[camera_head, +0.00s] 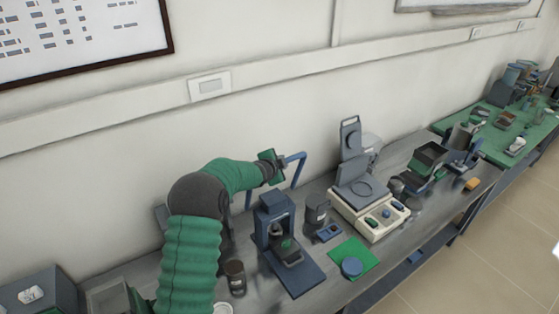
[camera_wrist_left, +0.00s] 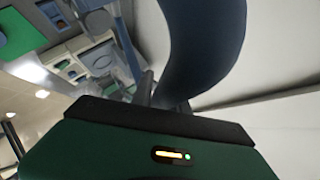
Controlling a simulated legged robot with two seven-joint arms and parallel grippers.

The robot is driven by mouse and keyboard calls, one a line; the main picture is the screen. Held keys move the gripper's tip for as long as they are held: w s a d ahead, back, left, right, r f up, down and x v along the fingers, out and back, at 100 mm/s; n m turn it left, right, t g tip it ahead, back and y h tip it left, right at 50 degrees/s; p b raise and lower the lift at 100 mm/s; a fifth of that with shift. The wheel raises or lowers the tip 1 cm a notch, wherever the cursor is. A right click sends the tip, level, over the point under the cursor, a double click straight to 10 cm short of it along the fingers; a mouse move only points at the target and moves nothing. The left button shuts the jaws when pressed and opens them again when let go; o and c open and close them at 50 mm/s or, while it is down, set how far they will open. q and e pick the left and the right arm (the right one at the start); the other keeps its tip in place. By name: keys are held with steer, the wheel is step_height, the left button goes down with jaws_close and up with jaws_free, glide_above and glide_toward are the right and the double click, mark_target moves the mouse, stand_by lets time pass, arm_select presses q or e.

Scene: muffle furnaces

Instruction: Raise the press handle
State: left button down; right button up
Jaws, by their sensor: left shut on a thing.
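The dark blue press (camera_head: 272,203) stands on the grey bench, with a flat base plate in front. Its blue bent handle (camera_head: 297,159) is up above and behind the press body, near the wall. My left gripper (camera_head: 281,166) is at the handle and shut on it; the fingers are small and partly hidden in the head view. In the left wrist view the handle (camera_wrist_left: 207,40) is a large dark blue curve just beyond my gripper (camera_wrist_left: 150,92). My right gripper is not in view.
A white balance (camera_head: 370,213) stands right of the press. A green mat (camera_head: 362,249) with a blue round piece lies in front of it. A small dark jar (camera_head: 235,277) stands left of the press. The wall is close behind.

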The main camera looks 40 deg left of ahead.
arm_select(q)
steer(key=shift+w+a+r, duration=0.1)
steer(key=shift+a, duration=0.15)
stand_by(0.3)
steer(key=c, duration=1.6)
jaws_free()
steer(key=shift+c, duration=0.2)
steer(key=o, duration=0.3)
steer(key=shift+w, duration=0.15)
steer(key=shift+o, duration=0.2)
steer(key=b+v, duration=0.2)
steer(key=v, duration=0.4)
steer(key=shift+a, duration=0.2)
steer(key=v, duration=1)
steer(key=shift+s+d, duration=0.25)
steer(key=shift+d, duration=0.05)
